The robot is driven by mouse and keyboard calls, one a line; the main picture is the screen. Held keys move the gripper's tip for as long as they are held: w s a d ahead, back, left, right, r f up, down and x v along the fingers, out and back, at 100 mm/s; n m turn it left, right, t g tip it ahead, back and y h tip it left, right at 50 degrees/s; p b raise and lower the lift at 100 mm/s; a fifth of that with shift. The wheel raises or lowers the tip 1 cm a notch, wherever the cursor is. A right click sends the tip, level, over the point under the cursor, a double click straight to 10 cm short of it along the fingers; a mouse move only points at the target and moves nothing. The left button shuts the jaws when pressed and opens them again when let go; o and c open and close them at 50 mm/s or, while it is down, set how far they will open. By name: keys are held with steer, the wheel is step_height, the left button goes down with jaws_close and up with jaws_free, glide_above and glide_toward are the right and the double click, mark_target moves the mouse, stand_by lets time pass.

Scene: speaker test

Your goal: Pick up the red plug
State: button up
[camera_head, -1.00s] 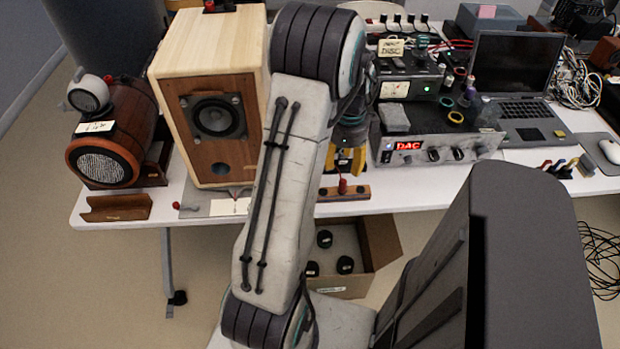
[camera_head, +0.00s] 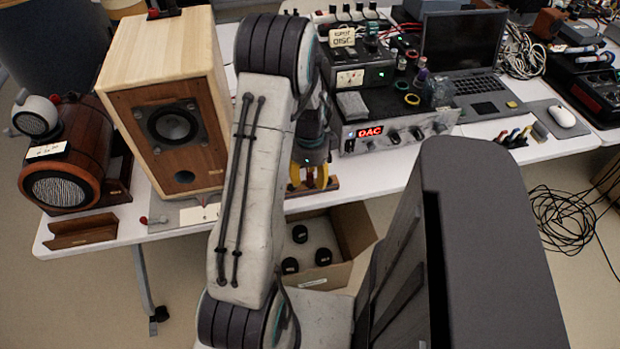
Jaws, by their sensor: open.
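My gripper (camera_head: 309,178) points down at the table's front edge, with its yellow fingers spread apart. It is over a small wooden strip (camera_head: 330,186) lying on the white table. Something small and reddish, likely the red plug (camera_head: 310,180), shows between the fingers at the strip; it is mostly hidden, and I cannot tell whether the fingers touch it. Another small red piece (camera_head: 143,220) lies on the table at the left, by the front edge, away from my gripper.
A large wooden speaker (camera_head: 165,115) stands left of my arm, with a round wooden speaker (camera_head: 70,165) farther left. A DAC unit (camera_head: 400,132) stands right of my gripper. An open cardboard box (camera_head: 345,235) is below the table edge.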

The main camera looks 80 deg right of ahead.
mark_target(310, 173)
steer(key=shift+c, duration=0.4)
jaws_close()
steer(key=shift+r, duration=0.1)
steer(key=shift+r, duration=0.4)
step_height(310, 173, up, 4)
steer(key=shift+d+f, duration=0.1)
steer(key=shift+f, duration=0.1)
steer(key=s+d+r, duration=0.6)
steer(key=s, duration=0.3)
steer(key=shift+s+d+r+p, duration=0.2)
steer(key=shift+d+r+p, duration=0.05)
steer(key=shift+d+p, duration=0.1)
